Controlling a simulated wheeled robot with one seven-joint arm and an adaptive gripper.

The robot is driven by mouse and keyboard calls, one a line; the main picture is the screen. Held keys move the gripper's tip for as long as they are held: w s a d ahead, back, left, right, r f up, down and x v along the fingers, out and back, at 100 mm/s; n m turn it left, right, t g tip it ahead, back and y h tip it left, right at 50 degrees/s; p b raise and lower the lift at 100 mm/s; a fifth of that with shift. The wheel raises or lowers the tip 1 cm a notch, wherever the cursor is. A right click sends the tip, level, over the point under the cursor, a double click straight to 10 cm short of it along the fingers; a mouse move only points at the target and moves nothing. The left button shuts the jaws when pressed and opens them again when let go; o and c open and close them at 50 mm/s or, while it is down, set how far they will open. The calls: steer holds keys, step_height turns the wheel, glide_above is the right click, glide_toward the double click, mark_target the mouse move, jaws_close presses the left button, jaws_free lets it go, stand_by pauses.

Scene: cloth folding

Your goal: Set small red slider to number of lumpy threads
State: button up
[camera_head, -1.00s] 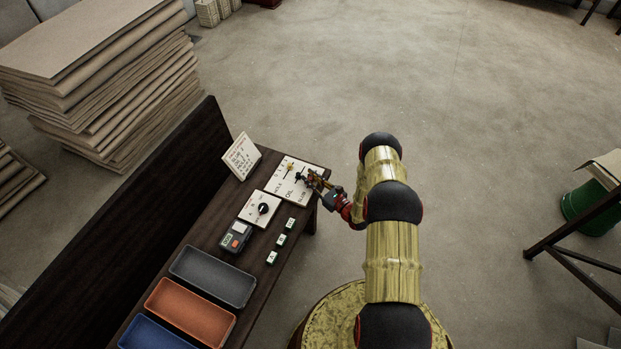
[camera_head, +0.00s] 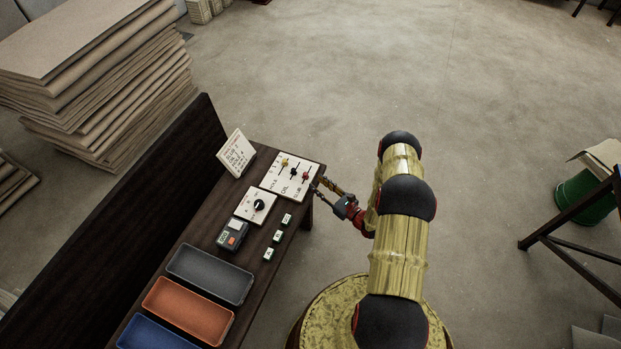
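The white slider panel (camera_head: 279,187) lies at the far right end of the dark table. It carries a yellow slider (camera_head: 284,162), a black slider (camera_head: 293,172) and a small red slider (camera_head: 306,175) nearest my arm. The printed labels seem to read HOLE, OIL and SLUB; the scale marks are too small to read. My gripper (camera_head: 318,187) is just right of the panel by the table edge, apart from the red slider, with its fingers spread and nothing between them. A white card (camera_head: 236,153) with handwriting stands behind the panel; its words are not legible.
A dial panel (camera_head: 249,212), a small meter (camera_head: 232,235) and several small green-topped blocks (camera_head: 278,237) lie on the table. Grey (camera_head: 212,272), orange (camera_head: 190,308) and blue (camera_head: 150,335) trays fill the near end. A dark board (camera_head: 120,215) rises along the left.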

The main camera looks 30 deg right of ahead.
steer(key=shift+v, duration=1.95)
